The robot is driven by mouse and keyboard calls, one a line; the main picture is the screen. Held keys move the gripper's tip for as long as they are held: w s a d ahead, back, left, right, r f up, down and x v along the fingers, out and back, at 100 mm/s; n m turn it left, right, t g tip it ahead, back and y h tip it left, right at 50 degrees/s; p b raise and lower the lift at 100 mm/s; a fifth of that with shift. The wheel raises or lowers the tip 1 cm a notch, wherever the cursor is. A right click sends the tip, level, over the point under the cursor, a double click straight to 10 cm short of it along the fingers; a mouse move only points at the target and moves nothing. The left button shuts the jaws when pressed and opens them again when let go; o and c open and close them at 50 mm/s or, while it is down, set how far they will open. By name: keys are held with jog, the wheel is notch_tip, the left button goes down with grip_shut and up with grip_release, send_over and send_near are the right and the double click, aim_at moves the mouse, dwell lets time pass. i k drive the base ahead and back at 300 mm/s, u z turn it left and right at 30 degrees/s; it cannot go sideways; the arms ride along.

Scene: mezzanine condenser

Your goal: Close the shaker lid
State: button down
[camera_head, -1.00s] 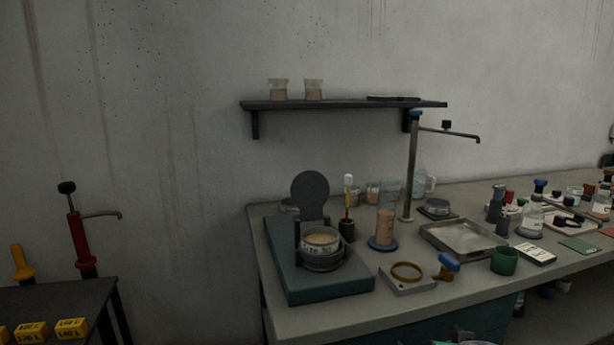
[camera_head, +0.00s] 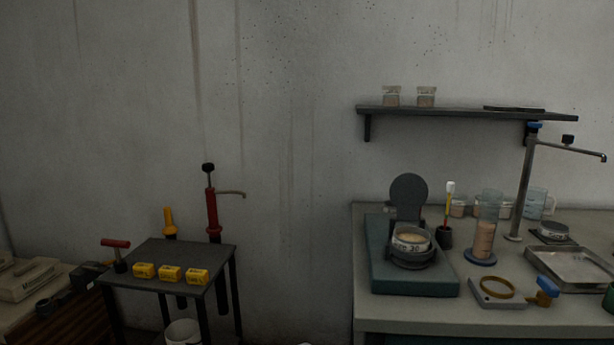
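The shaker (camera_head: 414,281) is a dark teal base on the left end of the grey bench. A round sieve with pale contents (camera_head: 411,240) sits in its dark ring holder. The shaker lid (camera_head: 408,190) is a dark grey disc standing upright behind the sieve, so it is open. My gripper is not in this view.
A red-and-yellow brush in a dark cup (camera_head: 445,236) and a sand-filled cylinder (camera_head: 484,230) stand right of the shaker. A metal tray (camera_head: 571,272) lies further right. A shelf (camera_head: 465,112) hangs above. A small dark table (camera_head: 175,262) with yellow blocks stands left, with a gap between.

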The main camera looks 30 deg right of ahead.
aim_at(409, 192)
jog(key=u, duration=0.75)
jog(key=k, duration=1)
jog(key=z, duration=1)
jog(key=i, duration=0.9)
jog(key=z, duration=0.05)
